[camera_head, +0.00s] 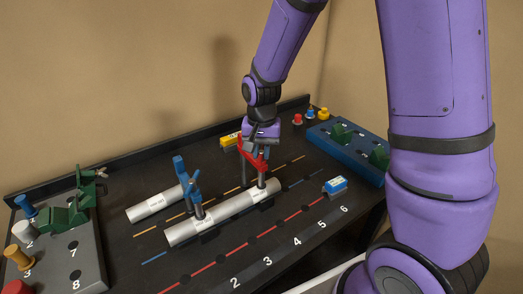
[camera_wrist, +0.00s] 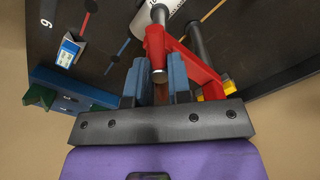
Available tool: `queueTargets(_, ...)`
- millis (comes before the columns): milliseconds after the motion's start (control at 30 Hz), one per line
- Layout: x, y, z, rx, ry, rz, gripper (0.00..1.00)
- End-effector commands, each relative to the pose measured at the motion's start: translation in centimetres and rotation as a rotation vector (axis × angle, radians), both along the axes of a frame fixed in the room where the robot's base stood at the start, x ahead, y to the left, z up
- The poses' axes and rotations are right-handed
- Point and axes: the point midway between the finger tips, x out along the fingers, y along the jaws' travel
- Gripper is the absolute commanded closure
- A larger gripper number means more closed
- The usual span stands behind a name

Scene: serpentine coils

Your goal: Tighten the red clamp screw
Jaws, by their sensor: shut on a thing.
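The red clamp (camera_head: 253,158) stands on the long grey-white pipe (camera_head: 222,216) toward its right end. My gripper (camera_head: 258,143) is at the clamp's upper end, above the pipe. In the wrist view, the blue fingers (camera_wrist: 157,78) are shut around the end of the red clamp screw (camera_wrist: 158,74), with a finger on each side. The clamp's red frame (camera_wrist: 196,68) extends to the right and its dark bar (camera_wrist: 196,42) runs beside it. The screw's contact with the pipe cannot be made out.
A blue clamp (camera_head: 192,188) stands by the pipes at left. A shorter pipe (camera_head: 155,205) lies behind. A blue block with green fixtures (camera_head: 325,139) is at the right, a grey numbered block (camera_head: 75,255) at the left.

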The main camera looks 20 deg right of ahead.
Motion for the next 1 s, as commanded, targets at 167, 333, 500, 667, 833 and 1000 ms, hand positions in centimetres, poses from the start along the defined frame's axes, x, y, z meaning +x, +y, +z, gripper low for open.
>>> queueTargets(167, 0.03, -0.06, 0.02, 0.0, 0.0, 0.092, 1.0)
queueTargets(333, 0.04, -0.06, 0.02, 0.0, 0.0, 0.138, 1.0)
queueTargets(500, 0.05, -0.06, 0.03, 0.0, -0.001, 0.137, 1.0)
queueTargets(667, 0.04, -0.06, 0.03, 0.0, -0.001, 0.137, 0.54)
queueTargets(833, 0.04, -0.03, 0.02, 0.0, 0.0, 0.137, 0.51)
queueTargets(1000, 0.05, -0.02, 0.22, 0.0, -0.001, 0.137, 0.51)
